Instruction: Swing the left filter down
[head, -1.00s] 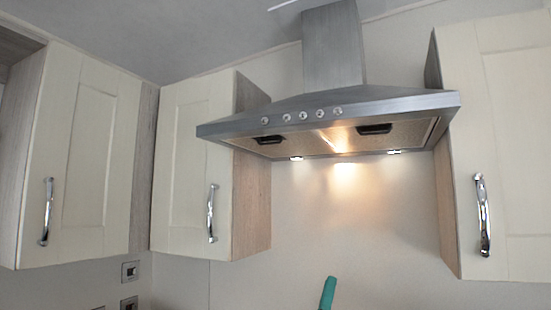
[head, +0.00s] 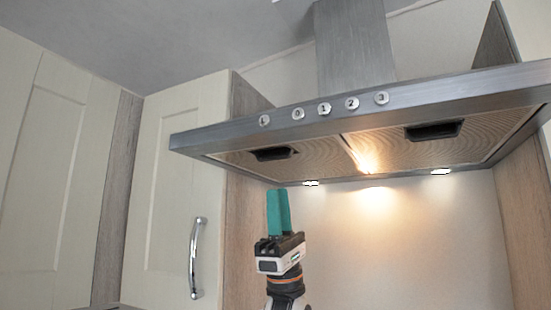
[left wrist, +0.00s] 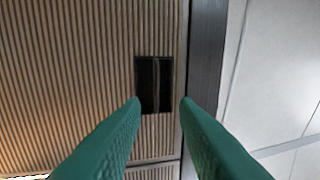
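The left filter (head: 240,162) is a ribbed metal panel on the underside of the cooker hood, lying flush and closed. Its black handle (head: 272,154) sits near the hood's front edge. In the left wrist view, the ribbed filter (left wrist: 75,75) fills the left side, and the dark handle (left wrist: 155,84) lies ahead, between and beyond the two fingertips. The fingers (left wrist: 160,100) are apart with nothing between them. My right gripper is in no view.
The right filter (head: 455,145) has its own black handle and is also closed. Hood buttons (head: 325,109) line the front edge. Two lit lamps shine at the back.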

